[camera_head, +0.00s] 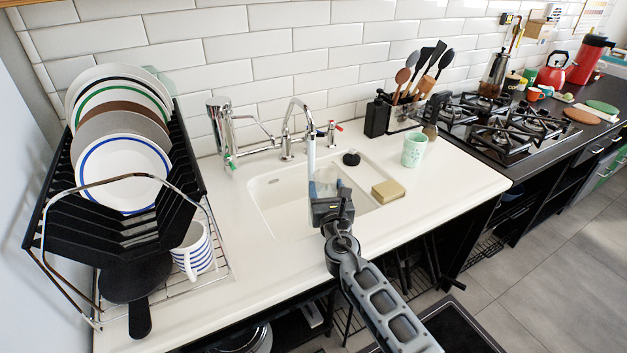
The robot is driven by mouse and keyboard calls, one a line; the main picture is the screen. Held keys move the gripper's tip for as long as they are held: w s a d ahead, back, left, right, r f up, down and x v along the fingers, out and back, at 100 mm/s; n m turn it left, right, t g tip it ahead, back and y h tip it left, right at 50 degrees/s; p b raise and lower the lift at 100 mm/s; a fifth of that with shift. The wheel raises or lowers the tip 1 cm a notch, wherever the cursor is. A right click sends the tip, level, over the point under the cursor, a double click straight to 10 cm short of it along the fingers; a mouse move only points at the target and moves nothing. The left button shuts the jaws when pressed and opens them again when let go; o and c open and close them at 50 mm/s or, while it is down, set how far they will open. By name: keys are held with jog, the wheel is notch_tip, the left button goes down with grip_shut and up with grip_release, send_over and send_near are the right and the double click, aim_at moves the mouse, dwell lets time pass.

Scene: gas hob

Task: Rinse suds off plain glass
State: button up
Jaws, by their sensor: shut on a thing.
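My gripper (331,197) is over the white sink (272,205), shut on a clear plain glass (325,181). The glass shows only in part behind my gripper, so I cannot tell its exact tilt or whether suds are on it. The chrome tap (291,125) arches over the basin. A pale stream of water (311,150) seems to run down from its spout to the glass, at its left side.
A sponge (387,191) lies at the basin's right edge, with a green patterned cup (414,151) on the counter beyond it. A black dish rack (95,225) with several plates and a striped mug (193,250) stands left. A utensil holder (402,115) and gas hob (505,125) are right.

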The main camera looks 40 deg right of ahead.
aim_at(334, 190)
jog(key=shift+s+a, duration=0.15)
jog(key=shift+s, duration=0.75)
jog(key=shift+s+a, duration=0.15)
jog(key=shift+s, duration=0.75)
jog(key=shift+r, duration=0.1)
jog(key=shift+s+a+r+p, duration=0.2)
jog(key=shift+s+r+p, duration=0.8)
jog(key=shift+p, duration=0.2)
jog(key=shift+s+a+r+p, duration=0.1)
jog(key=shift+s+r+p, duration=0.4)
jog(key=shift+s, duration=0.25)
jog(key=shift+s+a+r+p, duration=0.1)
jog(key=shift+s+r+p, duration=0.4)
jog(key=shift+s, duration=0.2)
